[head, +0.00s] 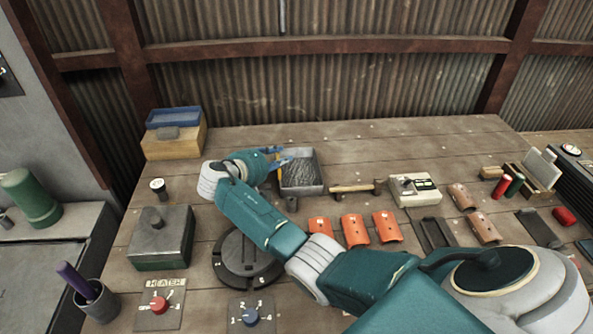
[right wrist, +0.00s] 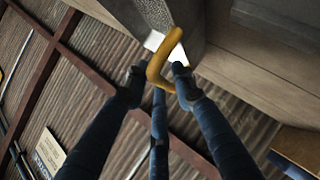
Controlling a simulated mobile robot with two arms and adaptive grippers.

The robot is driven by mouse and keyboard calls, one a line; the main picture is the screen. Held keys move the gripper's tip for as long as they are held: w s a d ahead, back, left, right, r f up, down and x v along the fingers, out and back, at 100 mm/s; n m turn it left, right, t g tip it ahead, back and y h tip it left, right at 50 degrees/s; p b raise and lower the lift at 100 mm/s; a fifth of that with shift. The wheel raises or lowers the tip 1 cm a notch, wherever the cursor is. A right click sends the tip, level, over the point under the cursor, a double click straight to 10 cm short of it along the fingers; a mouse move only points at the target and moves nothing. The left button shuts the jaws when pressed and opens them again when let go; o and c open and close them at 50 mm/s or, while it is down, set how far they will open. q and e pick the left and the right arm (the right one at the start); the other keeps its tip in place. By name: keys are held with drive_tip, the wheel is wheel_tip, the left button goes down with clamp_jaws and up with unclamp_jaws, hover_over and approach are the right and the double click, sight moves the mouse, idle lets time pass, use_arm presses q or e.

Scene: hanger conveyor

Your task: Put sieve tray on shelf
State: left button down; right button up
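The sieve tray (head: 316,158) is a grey rectangular tray with a dark mesh bottom and appears to sit on the wooden bench at the middle of the head view. Its yellow handle (head: 279,175) is on the left side. My right gripper (head: 287,157) reaches in at that left side. In the right wrist view the blue fingers of my right gripper (right wrist: 158,80) are spread around the yellow handle (right wrist: 157,68), with gaps between the tips; firm contact does not show. Part of the tray (right wrist: 157,13) shows above the handle. No shelf can be clearly made out. My left gripper is out of view.
A wooden box with a blue tray (head: 173,117) stands at the back left. A hammer (head: 355,188) lies right of the sieve tray. Orange curved tiles (head: 355,230) and a round dark base (head: 240,265) are in front. The bench's back middle (head: 400,140) is clear.

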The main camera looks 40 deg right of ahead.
drive_tip(key=shift+d, duration=0.15)
clamp_jaws()
drive_tip(key=shift+r, duration=0.1)
